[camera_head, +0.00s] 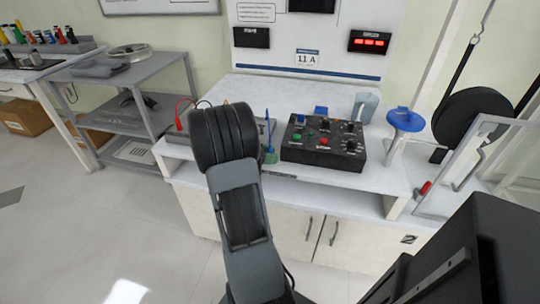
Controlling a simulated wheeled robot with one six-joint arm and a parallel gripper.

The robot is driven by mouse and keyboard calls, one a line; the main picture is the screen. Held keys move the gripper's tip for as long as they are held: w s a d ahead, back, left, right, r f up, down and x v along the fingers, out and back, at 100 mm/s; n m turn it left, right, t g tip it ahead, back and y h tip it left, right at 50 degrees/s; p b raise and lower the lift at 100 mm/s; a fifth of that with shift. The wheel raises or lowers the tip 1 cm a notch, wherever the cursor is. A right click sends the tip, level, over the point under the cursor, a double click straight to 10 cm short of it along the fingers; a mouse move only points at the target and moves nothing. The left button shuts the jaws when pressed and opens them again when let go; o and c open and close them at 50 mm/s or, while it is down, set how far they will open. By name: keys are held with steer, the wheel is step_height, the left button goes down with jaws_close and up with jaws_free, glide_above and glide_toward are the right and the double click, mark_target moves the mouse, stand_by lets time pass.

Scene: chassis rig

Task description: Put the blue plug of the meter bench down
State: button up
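The white meter bench (370,180) stands ahead of me under a panel that reads 11 A. I cannot single out the blue plug for certain. A thin blue upright piece (267,123) shows just right of my arm, above a small green base; whether it is the plug I cannot tell. My arm rises across the middle and covers part of the bench top. My gripper's fingers are not visible, nor is anything they may hold.
A black control box (325,143) with coloured buttons sits on the bench. A blue disc on a stand (405,119) and a grey-blue jug-like object (366,106) stand right of it. A grey shelf cart (122,72) is at left. Bare bench top shows behind the box.

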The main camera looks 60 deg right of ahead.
steer(key=shift+c, duration=0.4)
jaws_close()
